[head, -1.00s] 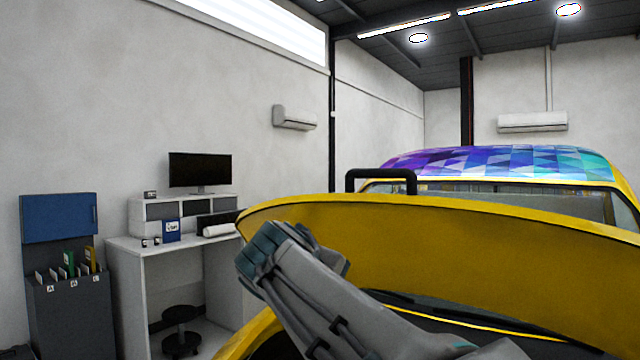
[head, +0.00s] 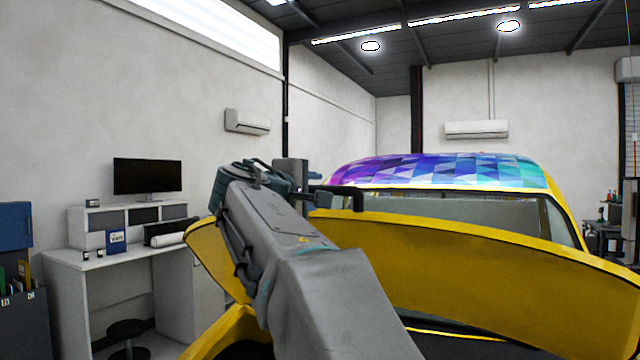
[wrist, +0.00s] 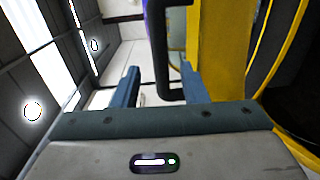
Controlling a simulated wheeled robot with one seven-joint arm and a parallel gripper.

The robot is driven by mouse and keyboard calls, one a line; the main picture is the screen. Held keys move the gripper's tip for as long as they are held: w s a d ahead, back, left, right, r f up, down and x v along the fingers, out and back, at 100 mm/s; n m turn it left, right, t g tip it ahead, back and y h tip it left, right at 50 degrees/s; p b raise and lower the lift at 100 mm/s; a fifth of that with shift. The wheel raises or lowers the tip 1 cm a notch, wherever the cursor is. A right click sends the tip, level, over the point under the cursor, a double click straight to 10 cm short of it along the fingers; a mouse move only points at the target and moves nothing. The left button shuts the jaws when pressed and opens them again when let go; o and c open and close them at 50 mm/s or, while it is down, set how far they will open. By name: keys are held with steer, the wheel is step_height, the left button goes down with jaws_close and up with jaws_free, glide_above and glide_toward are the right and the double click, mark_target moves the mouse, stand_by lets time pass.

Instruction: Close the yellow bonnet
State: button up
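The yellow bonnet (head: 430,265) of the car stands raised, its edge running across the middle of the head view. A dark handle (head: 357,198) sticks up from its upper edge. My arm reaches up in front of the bonnet and hides part of it. My gripper (head: 314,190) is beside the handle, at its left. In the wrist view my gripper (wrist: 157,70) has its two blue fingers wide apart. The dark handle (wrist: 162,55) shows in the gap between them, with no finger clearly touching it. The bonnet (wrist: 215,50) is to the right.
The car roof (head: 440,170) has a purple and blue geometric wrap. A white desk (head: 105,258) with a monitor (head: 147,176) and a dark stool (head: 127,330) stand at the left. A blue and grey cabinet (head: 18,300) is at the far left edge.

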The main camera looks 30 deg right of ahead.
mark_target(327, 190)
steer(key=p+x, duration=0.2)
steer(key=x, duration=0.5)
jaws_close()
